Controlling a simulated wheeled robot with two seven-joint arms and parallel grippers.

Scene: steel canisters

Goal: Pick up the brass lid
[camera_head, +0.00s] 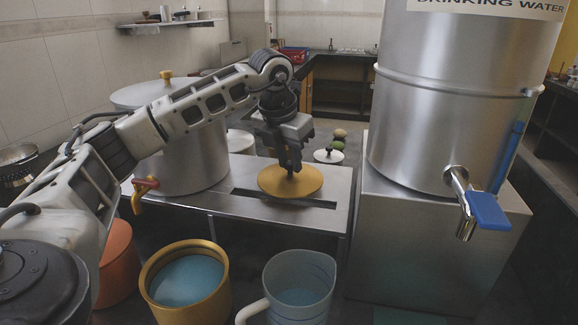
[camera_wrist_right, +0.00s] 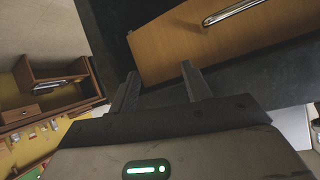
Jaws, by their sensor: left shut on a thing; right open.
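The brass lid (camera_head: 306,181) is a flat round disc, seen in the head view over the steel bench near its slot. My left gripper (camera_head: 290,172) points straight down at the lid's middle and is shut on it; the fingers hide the grip point. I cannot tell whether the lid touches the bench or hangs just above it. My right gripper (camera_wrist_right: 160,88) is open and empty in the right wrist view, away from the lid. It is not visible in the head view.
A steel canister (camera_head: 185,165) with a red-handled tap stands left on the bench (camera_head: 325,222). A large drinking-water canister (camera_head: 440,110) with a blue-handled tap stands right. A brass-coloured bucket (camera_head: 164,302), a grey jug (camera_head: 318,265) and an orange bucket (camera_head: 118,262) stand in front.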

